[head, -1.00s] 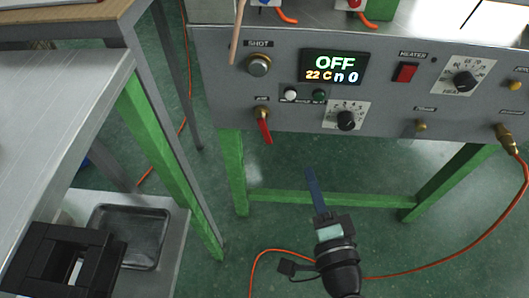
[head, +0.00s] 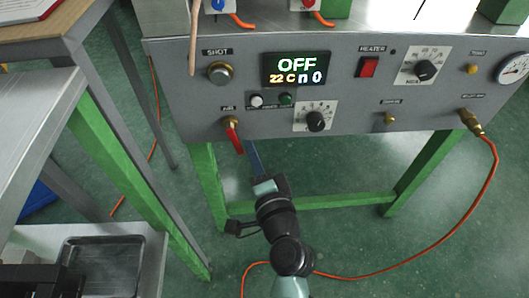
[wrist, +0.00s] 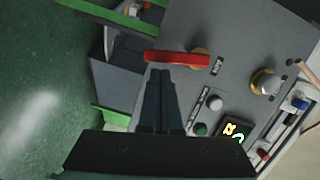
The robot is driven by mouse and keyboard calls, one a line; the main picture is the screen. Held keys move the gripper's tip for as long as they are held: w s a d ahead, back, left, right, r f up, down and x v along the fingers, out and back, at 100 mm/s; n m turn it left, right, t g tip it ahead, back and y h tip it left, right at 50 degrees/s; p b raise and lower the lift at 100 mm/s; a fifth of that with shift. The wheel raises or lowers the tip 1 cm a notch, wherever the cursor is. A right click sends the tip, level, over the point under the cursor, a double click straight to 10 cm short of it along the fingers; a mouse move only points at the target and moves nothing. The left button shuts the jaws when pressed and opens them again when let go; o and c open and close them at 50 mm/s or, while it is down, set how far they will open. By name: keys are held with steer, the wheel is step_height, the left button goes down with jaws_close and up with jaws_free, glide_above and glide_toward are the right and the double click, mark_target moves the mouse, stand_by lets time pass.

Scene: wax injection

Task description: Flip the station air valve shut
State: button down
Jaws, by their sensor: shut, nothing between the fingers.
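The station air valve is a red lever (head: 235,138) on a brass fitting, under the AIR label at the lower left of the grey panel. It hangs down from its pivot, leaning slightly right. In the wrist view the red lever (wrist: 177,58) lies across the picture just beyond my fingertips. My gripper (head: 252,148) is shut and empty, with its fingertips just right of the lever's lower end in the head view. In the wrist view my gripper (wrist: 160,75) points at the lever; I cannot tell whether they touch.
The panel (head: 180,100) carries a SHOT button (head: 220,73), a display (head: 297,69) reading OFF and 22 C, a red heater switch (head: 369,67) and knobs. An orange hose (head: 485,190) hangs at right. A metal table (head: 40,120) stands left. Open floor lies below the panel.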

stand_by(0.3)
steer(key=shift+a+f+m+b, duration=0.45)
steer(key=shift+f+m+b, duration=0.15)
steer(key=shift+m+b, duration=0.25)
steer(key=shift+a+m+t+b, duration=0.3)
steer(key=shift+m+b, duration=0.05)
steer(key=shift+m, duration=0.3)
steer(key=shift+r, duration=0.1)
steer(key=shift+d, duration=0.1)
